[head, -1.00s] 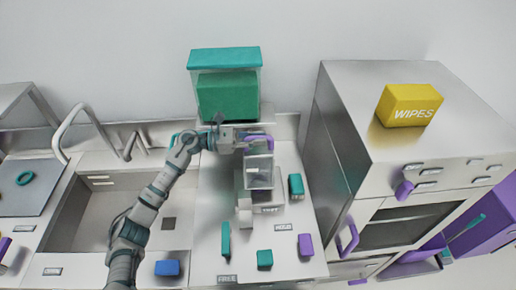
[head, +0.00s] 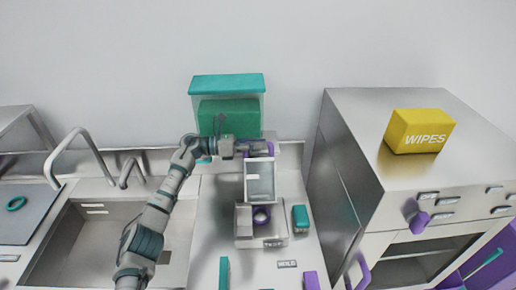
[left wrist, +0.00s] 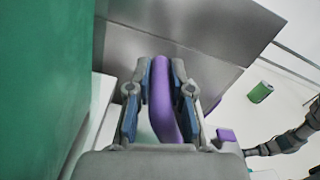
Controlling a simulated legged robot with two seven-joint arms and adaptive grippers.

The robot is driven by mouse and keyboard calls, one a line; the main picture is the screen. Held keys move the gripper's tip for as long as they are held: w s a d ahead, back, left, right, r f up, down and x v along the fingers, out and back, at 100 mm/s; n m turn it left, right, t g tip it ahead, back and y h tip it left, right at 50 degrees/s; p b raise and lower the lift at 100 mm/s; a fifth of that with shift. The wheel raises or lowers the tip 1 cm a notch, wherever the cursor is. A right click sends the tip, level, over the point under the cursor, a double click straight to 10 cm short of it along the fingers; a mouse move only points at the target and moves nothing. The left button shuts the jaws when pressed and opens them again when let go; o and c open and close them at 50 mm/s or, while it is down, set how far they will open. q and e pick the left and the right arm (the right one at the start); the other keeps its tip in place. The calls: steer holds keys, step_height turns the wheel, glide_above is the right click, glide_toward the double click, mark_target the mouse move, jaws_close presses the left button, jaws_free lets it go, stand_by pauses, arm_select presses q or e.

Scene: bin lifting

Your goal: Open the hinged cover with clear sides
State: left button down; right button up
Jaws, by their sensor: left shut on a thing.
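The hinged cover with clear sides (head: 260,182) stands raised and tilted up at the back of a small steel box (head: 245,228) on the counter. The box is open at the top, and a purple ring (head: 262,216) lies inside. My left gripper (head: 262,148) is at the cover's upper end, shut on its purple handle. The left wrist view shows the purple handle (left wrist: 163,100) between both fingers. An arm, likely my right one, shows at the right of that view; its gripper is too small to read.
A clear bin with a teal lid (head: 228,82) and green contents stands behind my left gripper. A steel cabinet with a yellow wipes box (head: 418,131) is at right. A teal block (head: 301,218) sits beside the steel box. A sink (head: 115,240) is at left.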

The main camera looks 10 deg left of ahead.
arm_select(q)
steer(key=shift+f, duration=0.1)
steer(key=c, duration=1.1)
jaws_free()
steer(key=shift+w, duration=0.1)
steer(key=shift+o, duration=0.2)
steer(key=s+a, duration=0.2)
steer(key=a, duration=0.9)
steer(key=shift+a, duration=0.25)
steer(key=shift+s+f, duration=0.15)
